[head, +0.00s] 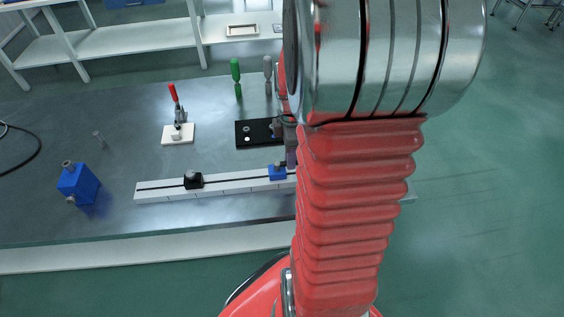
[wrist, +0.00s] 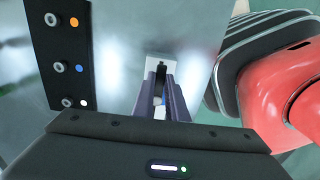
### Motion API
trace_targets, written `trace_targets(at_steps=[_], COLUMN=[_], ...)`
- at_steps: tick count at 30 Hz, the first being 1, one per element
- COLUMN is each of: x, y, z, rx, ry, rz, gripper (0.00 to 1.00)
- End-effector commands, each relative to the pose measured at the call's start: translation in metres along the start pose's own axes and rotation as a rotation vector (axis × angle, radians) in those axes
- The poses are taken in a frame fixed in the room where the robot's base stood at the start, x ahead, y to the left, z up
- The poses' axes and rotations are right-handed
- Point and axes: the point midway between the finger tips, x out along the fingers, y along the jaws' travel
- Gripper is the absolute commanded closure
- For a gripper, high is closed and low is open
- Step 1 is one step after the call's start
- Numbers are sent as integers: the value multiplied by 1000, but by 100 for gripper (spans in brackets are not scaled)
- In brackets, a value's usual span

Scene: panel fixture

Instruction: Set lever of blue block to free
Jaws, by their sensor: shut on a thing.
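The blue block (head: 277,173) sits on the white rail (head: 235,185), towards its right part, with a grey knob on top. My gripper (head: 291,158) is low over the rail at the right side of this block, partly hidden by my arm. In the wrist view my gripper's (wrist: 160,98) two grey-purple fingers are close together, with a small patch of blue between them. They are shut on the blue block's lever, which is mostly hidden by the fingers. The lever's setting cannot be read. The white rail also shows past the fingertips (wrist: 160,63).
A black block (head: 193,180) sits further left on the rail. A black panel (head: 243,128) lies behind it; its knobs and coloured dots show in the wrist view (wrist: 60,50). A red-handled clamp (head: 177,131), green and grey handles, and a loose blue cube (head: 78,183) stand around.

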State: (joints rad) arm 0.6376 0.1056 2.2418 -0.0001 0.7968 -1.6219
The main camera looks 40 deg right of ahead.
Motion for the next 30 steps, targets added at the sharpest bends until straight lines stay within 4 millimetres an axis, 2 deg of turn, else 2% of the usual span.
trace_targets(at_steps=[12, 23, 30], x=[-1, -2, -2], y=[14, 15, 21], z=[-2, -2, -5], rx=[-272, -294, -446], ry=[-1, -2, -3], rz=[9, 11, 13], gripper=[100, 100, 100])
